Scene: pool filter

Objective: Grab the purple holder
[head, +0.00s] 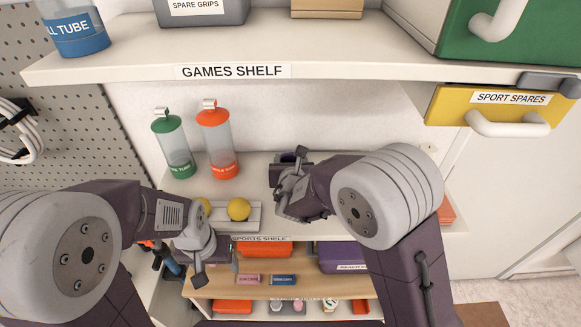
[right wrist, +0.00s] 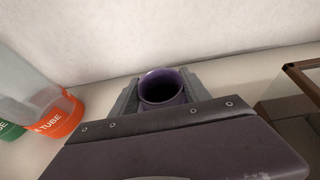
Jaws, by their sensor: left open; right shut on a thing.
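The purple holder (right wrist: 163,88) is a round, open-topped cup seen from above in the right wrist view. It sits between the two fingers of my right gripper (right wrist: 157,97), which is shut on it. In the head view the holder (head: 288,157) shows only in part, at the back of the sports shelf, mostly hidden behind my right gripper (head: 286,177). I cannot tell whether its base touches the shelf. My left gripper (head: 217,268) is open, low in front of the sports shelf edge.
A green tube (head: 174,147) and an orange tube (head: 217,143) stand left of the holder. Yellow balls (head: 239,209) rest in a white tray in front of them. The games shelf (head: 330,70) overhangs above. Bins (head: 264,249) stand below.

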